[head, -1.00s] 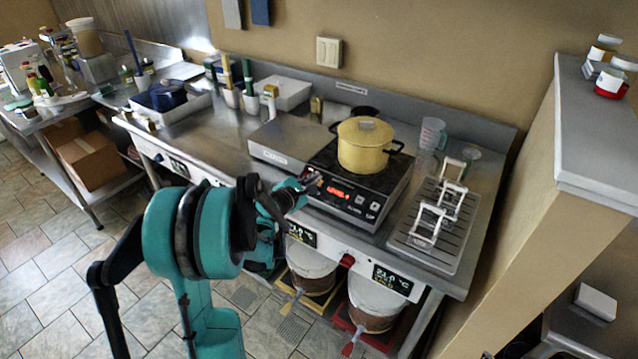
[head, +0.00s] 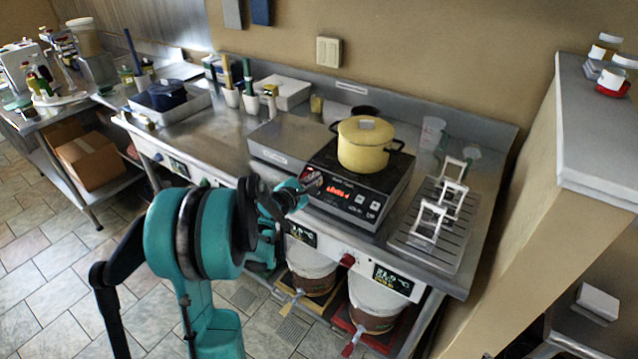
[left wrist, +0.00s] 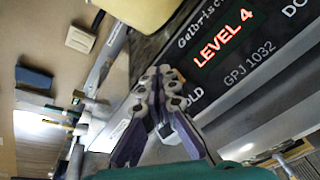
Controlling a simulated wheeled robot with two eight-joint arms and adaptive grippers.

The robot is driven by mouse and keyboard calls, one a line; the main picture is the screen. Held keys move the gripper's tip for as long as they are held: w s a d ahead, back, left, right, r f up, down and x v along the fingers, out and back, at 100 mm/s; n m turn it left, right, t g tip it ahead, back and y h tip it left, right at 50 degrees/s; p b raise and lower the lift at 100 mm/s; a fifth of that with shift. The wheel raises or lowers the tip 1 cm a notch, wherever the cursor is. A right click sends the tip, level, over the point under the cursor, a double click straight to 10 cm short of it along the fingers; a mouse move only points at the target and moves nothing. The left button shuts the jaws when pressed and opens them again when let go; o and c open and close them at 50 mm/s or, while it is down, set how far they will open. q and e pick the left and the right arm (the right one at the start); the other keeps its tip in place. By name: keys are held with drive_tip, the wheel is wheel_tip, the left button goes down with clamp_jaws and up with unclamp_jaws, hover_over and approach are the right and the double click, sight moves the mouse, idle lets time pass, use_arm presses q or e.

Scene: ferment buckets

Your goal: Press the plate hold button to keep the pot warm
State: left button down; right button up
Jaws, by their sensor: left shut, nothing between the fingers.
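A yellow pot (head: 363,148) stands upright on the black hot plate (head: 393,182). The plate's red display (head: 341,192) also shows in the left wrist view (left wrist: 224,40), where it reads "LEVEL 4". My left gripper (head: 313,179) is shut and empty at the left end of the plate's front panel. In the left wrist view my left gripper's fingertips (left wrist: 160,72) are over the panel beside a label (left wrist: 191,103) ending in "OLD". The fingers hide the start of that label. I cannot tell whether they touch the button. My right gripper is out of view.
A steel box (head: 283,143) sits left of the plate. A slotted drip tray (head: 425,252) with white frames is at its right. White buckets (head: 376,303) stand under the counter, below a panel with a red knob (head: 347,260).

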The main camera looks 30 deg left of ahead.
use_arm(q)
drive_tip(key=shift+w+f+b, duration=0.2)
drive_tip(key=shift+f+b, duration=0.2)
idle(0.5)
drive_tip(key=shift+s+r+p, duration=0.45)
drive_tip(key=shift+r+p, duration=0.15)
drive_tip(key=shift+r, duration=0.25)
drive_tip(key=s+r+p, duration=0.3)
drive_tip(key=r+p, duration=0.1)
drive_tip(key=r, duration=0.1)
idle(0.3)
drive_tip(key=shift+a, duration=0.15)
drive_tip(key=shift+r, duration=0.1)
idle(0.4)
